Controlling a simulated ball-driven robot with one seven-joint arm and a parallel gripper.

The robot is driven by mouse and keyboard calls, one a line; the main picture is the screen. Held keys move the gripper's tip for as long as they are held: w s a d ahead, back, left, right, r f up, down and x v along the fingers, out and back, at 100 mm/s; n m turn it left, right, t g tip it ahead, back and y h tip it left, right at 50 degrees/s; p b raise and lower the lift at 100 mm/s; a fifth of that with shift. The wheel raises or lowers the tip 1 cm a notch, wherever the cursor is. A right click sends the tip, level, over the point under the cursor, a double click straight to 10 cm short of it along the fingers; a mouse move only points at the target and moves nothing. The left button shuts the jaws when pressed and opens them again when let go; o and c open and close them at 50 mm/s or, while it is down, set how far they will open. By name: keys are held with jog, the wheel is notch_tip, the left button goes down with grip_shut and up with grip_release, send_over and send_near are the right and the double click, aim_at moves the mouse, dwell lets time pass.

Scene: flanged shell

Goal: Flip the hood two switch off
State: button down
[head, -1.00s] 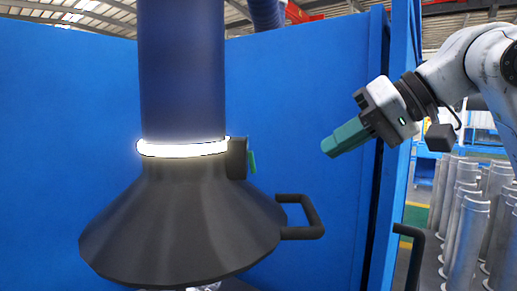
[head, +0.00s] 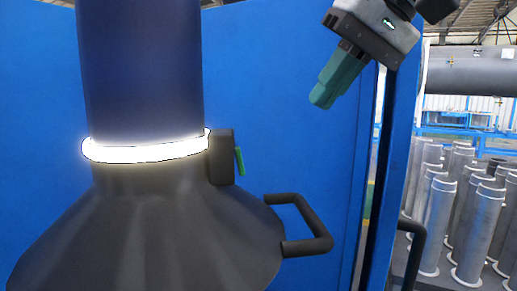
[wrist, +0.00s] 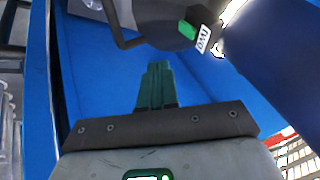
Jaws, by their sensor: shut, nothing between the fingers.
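The hood (head: 150,230) is a dark cone under a blue duct, with a glowing white ring (head: 145,150) at its neck. A dark switch box (head: 221,157) sits on the right of the neck, with a green lever (head: 239,161) on its right side. In the wrist view the green lever (wrist: 187,29) shows at the top, beside a white label reading "TWO" (wrist: 203,39). My gripper (head: 319,100) has green fingers, shut and empty. It is up and to the right of the lever, clearly apart from it, pointing down and left.
A dark handle (head: 318,228) juts from the hood's right side below the switch. Blue panels (head: 285,130) stand behind, with a panel edge at right. Several grey flanged pipes (head: 475,230) stand at far right. The space between my gripper and the switch looks clear.

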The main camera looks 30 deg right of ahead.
aim_at(240, 161)
jog(key=w+a+f+p, duration=0.1)
jog(key=w+a+f, duration=0.5)
jog(key=f, duration=0.3)
jog(key=shift+a+p, duration=0.35)
